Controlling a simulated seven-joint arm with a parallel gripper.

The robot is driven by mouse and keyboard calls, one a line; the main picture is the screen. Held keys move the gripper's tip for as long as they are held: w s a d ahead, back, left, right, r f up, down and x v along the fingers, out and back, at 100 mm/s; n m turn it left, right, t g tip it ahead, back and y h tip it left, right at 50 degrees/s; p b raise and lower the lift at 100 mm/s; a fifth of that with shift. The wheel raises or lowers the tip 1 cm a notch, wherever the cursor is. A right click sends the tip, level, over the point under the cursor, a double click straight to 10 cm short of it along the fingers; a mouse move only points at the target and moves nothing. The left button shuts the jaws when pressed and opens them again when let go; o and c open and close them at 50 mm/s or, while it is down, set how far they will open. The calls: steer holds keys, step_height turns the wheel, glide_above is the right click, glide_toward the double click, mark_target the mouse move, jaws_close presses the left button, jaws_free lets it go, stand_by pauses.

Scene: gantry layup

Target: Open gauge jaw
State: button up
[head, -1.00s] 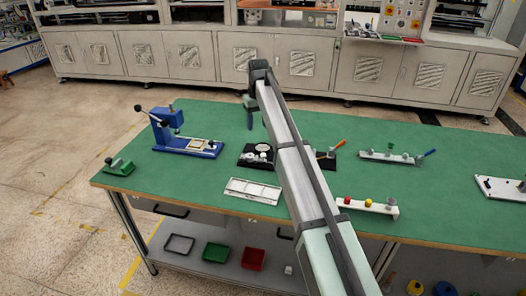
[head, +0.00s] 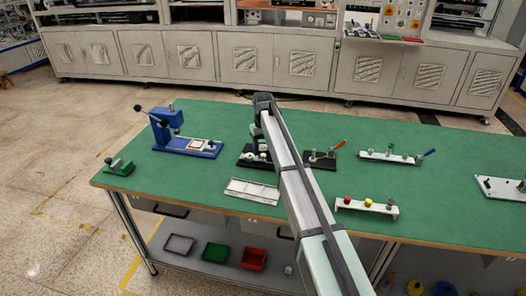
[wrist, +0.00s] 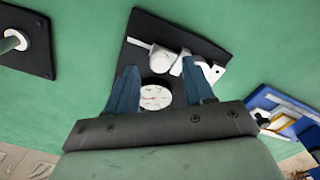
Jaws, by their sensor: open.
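The gauge (head: 248,158) sits on a black base plate on the green table, partly hidden behind my arm in the head view. In the wrist view its round white dial (wrist: 156,97) with red marks faces up between my fingers. Beyond it on the black plate (wrist: 141,20) are a white cylinder (wrist: 138,43) and pale jaw pieces (wrist: 208,72). My gripper (wrist: 159,66) is open above the gauge, one blue finger on each side of the dial. The right finger overlaps the jaw pieces in the picture; I cannot tell whether it touches them. Nothing is held.
A blue press (head: 185,142) stands to the left, with a small green block (head: 118,167) near the edge. A white tray (head: 252,190) lies in front. A black plate with an orange-handled fixture (head: 325,155) is close on the right. The table's back strip is clear.

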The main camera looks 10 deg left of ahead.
steer(key=shift+f, duration=0.85)
steer(key=shift+c, duration=0.4)
jaws_close()
